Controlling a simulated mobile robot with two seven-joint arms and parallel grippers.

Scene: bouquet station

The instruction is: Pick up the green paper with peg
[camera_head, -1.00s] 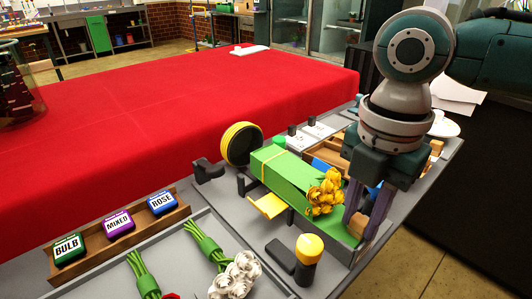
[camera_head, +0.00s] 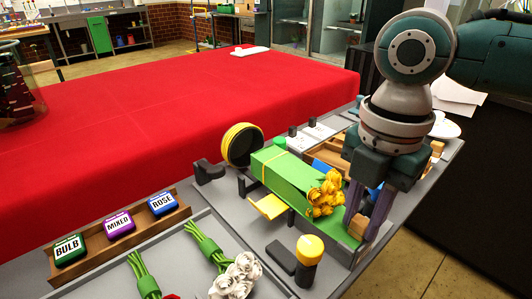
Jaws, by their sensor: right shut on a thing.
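The green paper (camera_head: 285,176) is wrapped as a long bundle around yellow flowers (camera_head: 327,194) and lies on a grey stand at the right of the work table. A yellow band circles it. My right gripper (camera_head: 368,224) points down at the flower end of the bundle, just right of the blooms. Its purple-grey fingers are shut on a small wooden peg (camera_head: 358,226), at the edge of the green paper. The fingers partly hide the peg, and I cannot tell how firmly it sits on the paper. My left gripper is not in view.
A yellow-rimmed roll (camera_head: 241,144) stands behind the bundle. A yellow-topped post (camera_head: 309,250) stands in front. A wooden rack (camera_head: 120,246) holds labelled blocks at left, near white flowers (camera_head: 236,277). Wooden trays lie behind my gripper. The red table (camera_head: 170,115) is mostly clear.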

